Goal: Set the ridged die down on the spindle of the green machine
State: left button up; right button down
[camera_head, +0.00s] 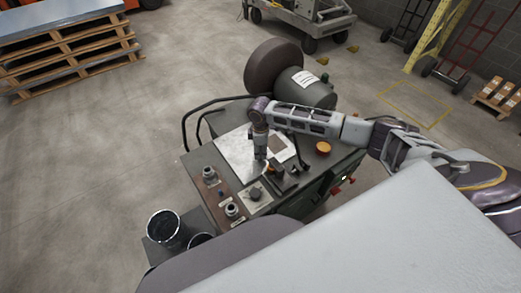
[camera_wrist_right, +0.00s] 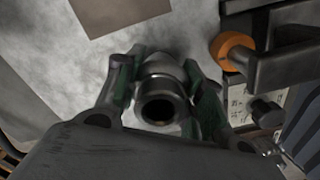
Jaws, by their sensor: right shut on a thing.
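My right gripper (camera_head: 260,152) reaches in from the right over the worktop of the green machine (camera_head: 322,193) and points down. In the right wrist view the gripper (camera_wrist_right: 160,98) is shut on a grey metal die (camera_wrist_right: 161,108) with a round bore, held between green-padded fingers. In the head view the die is too small to make out clearly, and its ridges cannot be told. Dark machine fittings (camera_head: 283,182) stand just right of the gripper. The spindle cannot be told apart from them. My left gripper is not in view.
Two other dies (camera_head: 208,173) (camera_head: 231,210) stand on the worktop's left strip, with a dark knob (camera_head: 255,193) nearby. An orange disc (camera_head: 323,148) lies at right, and an orange collar (camera_wrist_right: 232,46) shows in the wrist view. Black buckets (camera_head: 163,229) stand at front left.

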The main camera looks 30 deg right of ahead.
jog(key=shift+f, duration=0.2)
dwell(0.6)
jog(key=c, duration=0.8)
grip_release()
jog(key=shift+f, duration=0.1)
notch_tip(320, 180, up, 12)
jog(key=shift+s, duration=0.1)
dwell(1.0)
